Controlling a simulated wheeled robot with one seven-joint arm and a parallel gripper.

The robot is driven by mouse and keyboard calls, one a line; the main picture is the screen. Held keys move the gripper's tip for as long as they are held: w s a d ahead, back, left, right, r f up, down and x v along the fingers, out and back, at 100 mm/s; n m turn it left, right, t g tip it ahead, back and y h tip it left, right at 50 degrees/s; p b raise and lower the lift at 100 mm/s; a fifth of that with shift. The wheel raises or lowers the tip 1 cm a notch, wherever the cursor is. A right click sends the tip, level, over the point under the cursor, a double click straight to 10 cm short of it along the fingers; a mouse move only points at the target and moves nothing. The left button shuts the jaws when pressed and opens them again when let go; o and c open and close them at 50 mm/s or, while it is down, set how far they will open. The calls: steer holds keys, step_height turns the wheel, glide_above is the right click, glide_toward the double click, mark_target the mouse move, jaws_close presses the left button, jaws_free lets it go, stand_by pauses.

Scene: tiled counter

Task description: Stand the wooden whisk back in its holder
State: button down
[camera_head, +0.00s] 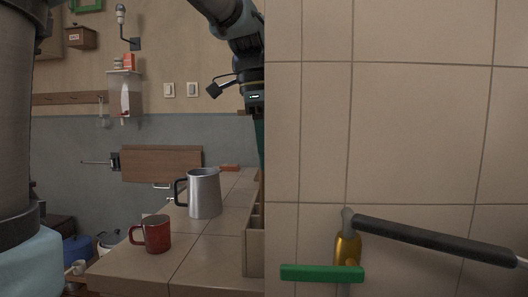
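I cannot make out the wooden whisk or its holder in this view. Only a narrow dark green strip shows below the wrist. The fingertips are hidden, so I cannot see whether they are open or hold anything.
The tiled surface (420,130) fills the right half. A metal jug (205,193) and red mug (157,234) stand on the counter beside a wooden compartment box (254,247).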

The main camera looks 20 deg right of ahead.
steer(key=c, duration=0.7)
jaws_free()
steer(key=shift+r, duration=0.1)
step_height(320, 180, up, 10)
steer(key=a+r, duration=0.1)
steer(key=w+a+f+n+t+p, duration=0.1)
steer(key=w+a+f+n+p, duration=0.1)
steer(key=w+a+f+n, duration=0.4)
steer(key=w+a+f+n+p, duration=0.2)
steer(key=a+f+n+p, duration=0.15)
steer(key=f, duration=0.55)
steer(key=s+a+f+n+p, duration=0.1)
steer(key=s+a+f+n, duration=0.2)
steer(key=a+f+n, duration=0.3)
steer(key=s+a+f+n+t+y+p, duration=0.1)
steer(key=s+a+f+n, duration=0.2)
steer(key=a+f+n, duration=0.3)
steer(key=a+f, duration=0.2)
steer(key=a, duration=0.1)
steer(key=shift+s, duration=0.35)
